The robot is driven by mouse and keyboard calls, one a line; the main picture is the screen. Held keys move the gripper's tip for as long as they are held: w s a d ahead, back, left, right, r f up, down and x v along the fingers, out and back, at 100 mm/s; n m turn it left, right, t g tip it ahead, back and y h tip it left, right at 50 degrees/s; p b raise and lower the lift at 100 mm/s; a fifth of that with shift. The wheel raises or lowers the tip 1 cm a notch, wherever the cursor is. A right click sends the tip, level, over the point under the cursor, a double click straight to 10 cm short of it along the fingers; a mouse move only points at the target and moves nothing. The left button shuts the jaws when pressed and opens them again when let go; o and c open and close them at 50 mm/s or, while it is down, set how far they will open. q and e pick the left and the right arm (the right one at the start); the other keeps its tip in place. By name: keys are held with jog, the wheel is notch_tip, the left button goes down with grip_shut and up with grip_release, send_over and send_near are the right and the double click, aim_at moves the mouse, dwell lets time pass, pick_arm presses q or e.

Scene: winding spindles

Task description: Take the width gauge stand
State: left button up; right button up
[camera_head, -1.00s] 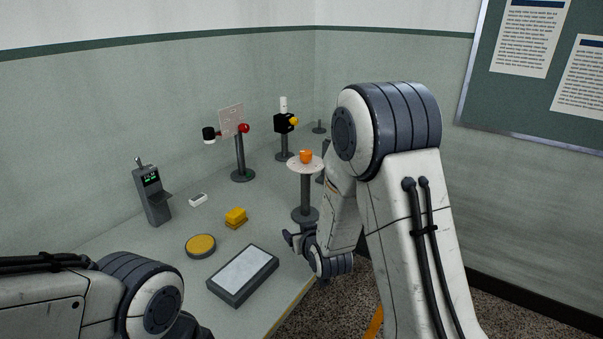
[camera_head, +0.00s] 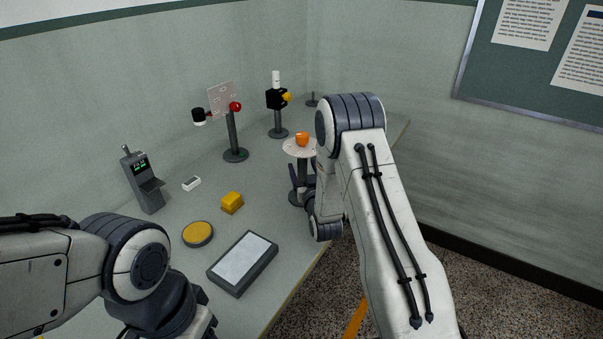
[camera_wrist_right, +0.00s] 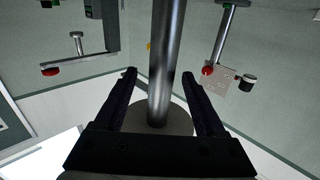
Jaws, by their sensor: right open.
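A stand with a grey metal post (camera_head: 302,168) and a round pale top (camera_head: 291,149) is on the table, with a small orange piece (camera_head: 302,138) on top. No label shows which stand is the width gauge stand. My right gripper (camera_head: 301,187) is open at this post, low down.
A grey device with a green display (camera_head: 142,180), a white block (camera_head: 191,183), a yellow block (camera_head: 232,203), a yellow-topped disc (camera_head: 198,233) and a grey tray (camera_head: 217,280) occupy the table. Stands with a red ball (camera_head: 235,107) and a yellow ball (camera_head: 286,97) are farther back.

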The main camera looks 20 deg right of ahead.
jog(key=w+p, duration=0.1)
jog(key=w, duration=0.3)
jog(key=shift+w+d+f, duration=0.15)
jog(key=shift+c, duration=0.4)
grip_shut()
dwell(0.9)
